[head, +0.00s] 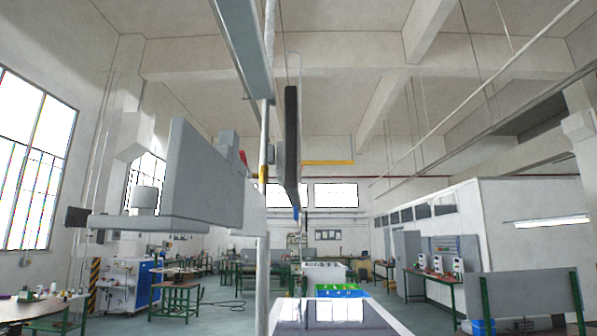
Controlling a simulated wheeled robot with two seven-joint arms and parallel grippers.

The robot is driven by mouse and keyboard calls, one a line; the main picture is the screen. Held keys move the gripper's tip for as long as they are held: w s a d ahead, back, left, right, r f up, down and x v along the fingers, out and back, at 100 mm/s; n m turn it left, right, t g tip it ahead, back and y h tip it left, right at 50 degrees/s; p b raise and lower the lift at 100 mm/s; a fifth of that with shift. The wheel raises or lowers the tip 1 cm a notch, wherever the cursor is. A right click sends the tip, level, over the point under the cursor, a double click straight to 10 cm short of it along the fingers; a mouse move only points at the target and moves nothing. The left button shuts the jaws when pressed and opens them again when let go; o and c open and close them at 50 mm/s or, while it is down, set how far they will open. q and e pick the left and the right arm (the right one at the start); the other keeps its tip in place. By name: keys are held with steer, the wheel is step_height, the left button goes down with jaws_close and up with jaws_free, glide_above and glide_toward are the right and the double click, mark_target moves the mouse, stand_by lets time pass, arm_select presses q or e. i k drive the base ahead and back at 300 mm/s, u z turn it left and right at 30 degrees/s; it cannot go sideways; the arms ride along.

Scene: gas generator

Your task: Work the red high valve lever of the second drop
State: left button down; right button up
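A small red lever (243,157) shows left of centre, high up, at the right edge of a grey box-like unit (190,180). It is tilted and looks close to the vertical pipe (263,220), which has a yellow section beside it. I cannot tell from this view which drop the lever belongs to or whether it touches the pipe. Neither of my grippers is in view, and nothing is seen touching the lever.
A long dark upright panel (291,140) hangs right of the pipe. A glossy white surface (335,318) fills the bottom centre. Green-legged workbenches (430,285) stand at the right, and a round table (35,312) at the lower left. Open floor lies left of the pipe.

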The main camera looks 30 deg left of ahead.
mark_target(241, 153)
steer(key=z, duration=1.8)
steer(key=k, duration=0.95)
steer(key=u, duration=1.55)
